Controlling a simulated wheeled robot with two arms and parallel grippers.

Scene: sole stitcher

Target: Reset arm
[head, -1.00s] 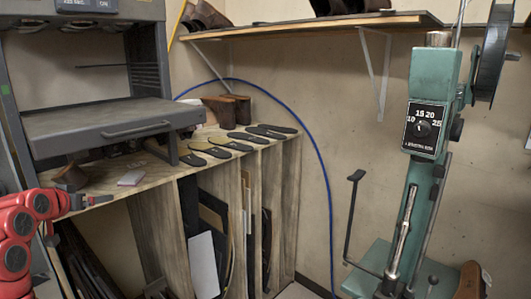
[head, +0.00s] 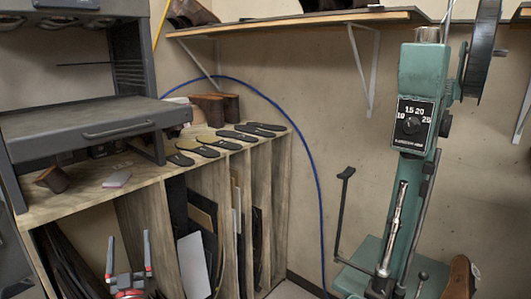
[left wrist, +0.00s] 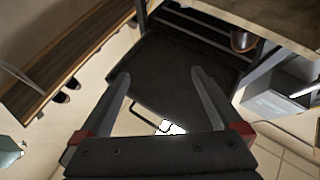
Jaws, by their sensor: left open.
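The green sole stitcher (head: 415,100) stands at the right with a dial (head: 410,123) on its front. My left gripper (head: 128,240) shows at the bottom left of the head view, fingers upward, spread and empty. It is well apart from the stitcher, in front of the shelf unit. In the left wrist view the open fingers (left wrist: 160,80) have nothing between them. My right gripper is not in view.
A wooden shelf unit (head: 80,200) with several dark soles (head: 220,142) on top stands left of the stitcher. A grey machine with a tray (head: 85,125) stands at the far left. A wall shelf (head: 290,22) and a blue hose (head: 310,160) are behind.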

